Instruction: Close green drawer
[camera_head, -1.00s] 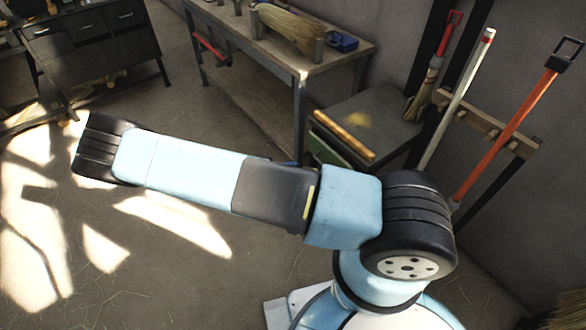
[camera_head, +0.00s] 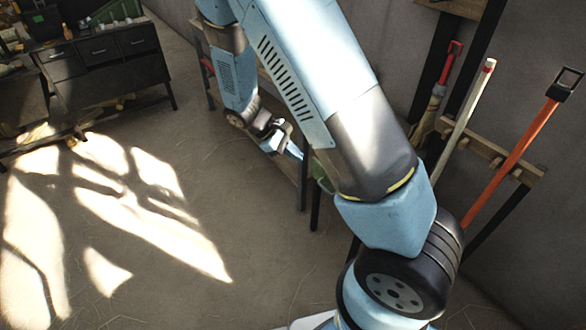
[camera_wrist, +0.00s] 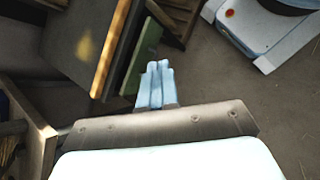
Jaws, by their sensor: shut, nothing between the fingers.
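The green drawer (camera_wrist: 134,72) shows in the wrist view as a narrow green front beside the wooden-edged cabinet (camera_wrist: 113,48). A dark strip lies between the front and the wooden edge; how far the drawer stands out is hard to tell. In the head view only a small piece of the green drawer (camera_head: 320,171) shows, the rest being behind my arm. My gripper (camera_wrist: 159,66) is shut and empty, its tips just to the right of the green front, on its outer side. I cannot tell whether they touch. It also shows in the head view (camera_head: 297,151).
A workbench (camera_head: 212,92) stands behind my arm, mostly hidden. Long-handled tools hang on a wooden rack (camera_head: 490,150) at the right wall. A dark cabinet with drawers (camera_head: 100,55) is at the far left. The floor left of my gripper is clear.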

